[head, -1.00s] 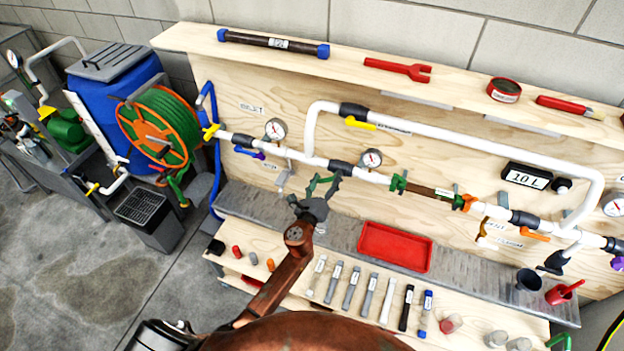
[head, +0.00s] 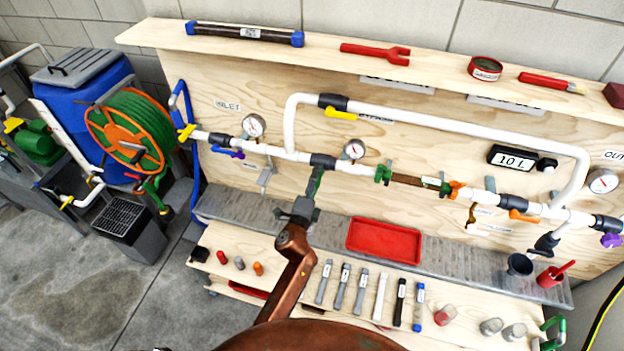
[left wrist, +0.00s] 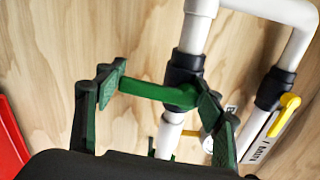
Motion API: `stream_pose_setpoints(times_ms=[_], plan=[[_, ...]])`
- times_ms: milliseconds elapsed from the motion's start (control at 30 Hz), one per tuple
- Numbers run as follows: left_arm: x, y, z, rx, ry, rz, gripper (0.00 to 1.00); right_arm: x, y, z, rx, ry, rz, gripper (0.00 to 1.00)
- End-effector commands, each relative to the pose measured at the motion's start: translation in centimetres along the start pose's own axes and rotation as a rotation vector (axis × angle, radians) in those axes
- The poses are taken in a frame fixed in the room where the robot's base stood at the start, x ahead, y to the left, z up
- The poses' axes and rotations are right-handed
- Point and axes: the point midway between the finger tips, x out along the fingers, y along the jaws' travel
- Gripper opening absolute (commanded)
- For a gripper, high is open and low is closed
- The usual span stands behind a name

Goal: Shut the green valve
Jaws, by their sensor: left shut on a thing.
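The green valve has a black body (head: 322,160) on the white pipe, below the bypass loop. In the left wrist view its green lever (left wrist: 150,90) sticks out sideways from the black body, across the run of the pipe. My left gripper (head: 312,190) is at the valve, in front of the board. In the head view the gripper hides most of the lever. My right gripper is not in view.
A yellow-handled valve (head: 341,114) sits on the bypass pipe above, and a blue-purple handle (head: 226,151) is to the left. A gauge (head: 354,149) stands close to the right. A red tray (head: 384,240) and several tubes (head: 362,284) lie below.

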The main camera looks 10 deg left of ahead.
Motion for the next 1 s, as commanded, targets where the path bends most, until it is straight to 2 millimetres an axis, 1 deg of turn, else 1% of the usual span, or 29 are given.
stream_pose_setpoints(times_ms=[100,300,800,833,1000], plan=[[-0.01,0.12,-0.27,-0.054,0.0,0.0,0.19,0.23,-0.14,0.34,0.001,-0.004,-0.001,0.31],[-0.01,0.12,-0.44,-0.104,0.001,0.001,0.19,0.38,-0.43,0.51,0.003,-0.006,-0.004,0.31],[-0.02,0.13,-0.54,-0.126,0.002,0.001,0.19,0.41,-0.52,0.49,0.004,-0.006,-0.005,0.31],[-0.02,0.13,-0.54,-0.127,0.002,0.001,0.64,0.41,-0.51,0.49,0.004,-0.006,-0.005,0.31],[-0.02,0.11,-0.5,-0.123,0.001,0.001,0.76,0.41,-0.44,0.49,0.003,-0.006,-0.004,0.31]])
